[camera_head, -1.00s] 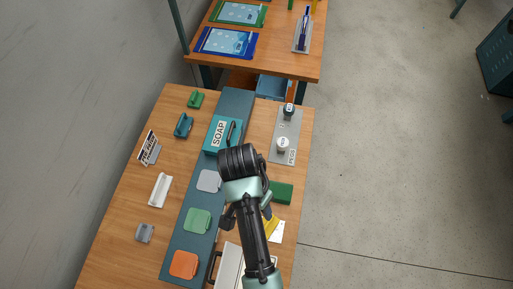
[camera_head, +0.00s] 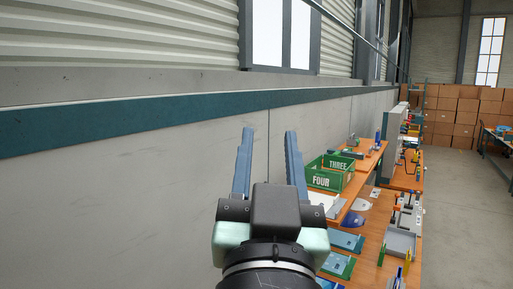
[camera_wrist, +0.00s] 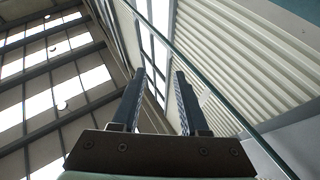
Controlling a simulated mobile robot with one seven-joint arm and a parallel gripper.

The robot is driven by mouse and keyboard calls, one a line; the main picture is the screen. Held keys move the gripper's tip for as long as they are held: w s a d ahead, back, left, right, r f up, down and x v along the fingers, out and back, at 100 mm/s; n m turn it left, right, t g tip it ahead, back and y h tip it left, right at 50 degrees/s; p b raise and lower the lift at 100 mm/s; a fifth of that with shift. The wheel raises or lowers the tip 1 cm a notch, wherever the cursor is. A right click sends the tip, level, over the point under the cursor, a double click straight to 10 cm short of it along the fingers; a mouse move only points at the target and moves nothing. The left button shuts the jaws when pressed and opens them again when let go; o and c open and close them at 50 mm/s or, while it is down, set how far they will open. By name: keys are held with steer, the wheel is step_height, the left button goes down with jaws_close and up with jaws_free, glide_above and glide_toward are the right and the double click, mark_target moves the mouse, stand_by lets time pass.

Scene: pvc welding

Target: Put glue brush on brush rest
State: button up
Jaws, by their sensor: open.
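My gripper (camera_head: 268,132) is raised in front of the grey wall, with its two blue fingers pointing up and spread apart. It is open with nothing between the fingers. The wrist view shows the same open, empty fingers (camera_wrist: 160,72) against the ceiling, windows and ribbed wall. I cannot make out a glue brush or a brush rest among the small items on the benches. The nearest bench seen earlier is out of view now.
Wooden benches run along the wall at right. Green bins marked FOUR (camera_head: 324,181) and THREE (camera_head: 338,163) stand there, with a grey tray (camera_head: 400,243) and blue and green boards nearer. Cardboard boxes (camera_head: 460,115) are stacked far back. The floor (camera_head: 462,220) at right is clear.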

steer(key=s+a+r+n+t+y, duration=0.1)
steer(key=s+r+t, duration=0.3)
steer(key=s+r, duration=0.4)
steer(key=shift+a+r+n, duration=0.2)
steer(key=shift+r+n, duration=0.2)
step_height(320, 180, down, 4)
steer(key=b, duration=0.4)
steer(key=shift+w+f, duration=0.1)
steer(key=shift+f, duration=0.05)
